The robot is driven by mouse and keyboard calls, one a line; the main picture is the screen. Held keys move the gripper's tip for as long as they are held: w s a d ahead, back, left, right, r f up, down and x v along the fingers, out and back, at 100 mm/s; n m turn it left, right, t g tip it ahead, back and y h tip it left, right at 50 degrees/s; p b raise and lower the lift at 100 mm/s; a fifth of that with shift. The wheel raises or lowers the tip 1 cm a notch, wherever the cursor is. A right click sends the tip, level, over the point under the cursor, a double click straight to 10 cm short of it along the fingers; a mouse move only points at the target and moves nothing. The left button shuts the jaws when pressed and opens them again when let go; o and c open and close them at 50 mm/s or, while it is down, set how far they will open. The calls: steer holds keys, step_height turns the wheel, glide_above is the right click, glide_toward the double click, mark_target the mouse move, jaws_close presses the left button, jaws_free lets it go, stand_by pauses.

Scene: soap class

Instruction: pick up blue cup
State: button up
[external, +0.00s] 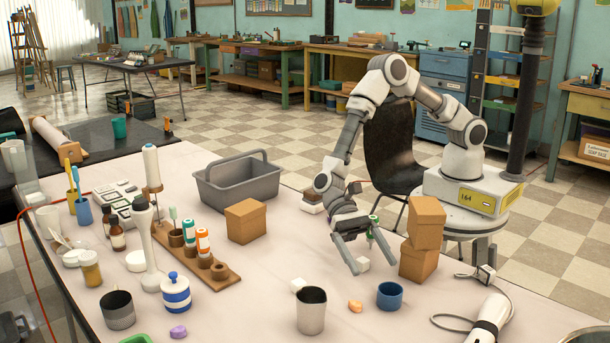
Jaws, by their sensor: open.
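A small blue cup (390,296) stands upright on the pale table (260,310), near its right side. My gripper (375,265) points down above and slightly behind the cup, with its fingers spread and nothing held between them. A gap seems to separate the fingertips from the cup's rim. Another blue cup (83,212) stands at the far left of the table with brushes in it.
Stacked cardboard boxes (418,262) stand right of my gripper. A metal tumbler (311,311) and an orange lump (355,306) are left of the cup. A white handheld device (490,320) lies right.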

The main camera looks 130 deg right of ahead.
mark_target(389, 293)
steer(key=b+x, duration=0.2)
steer(key=x, duration=0.7)
steer(key=shift+w, duration=0.2)
steer(key=c, duration=1.4)
steer(key=shift+r, duration=0.1)
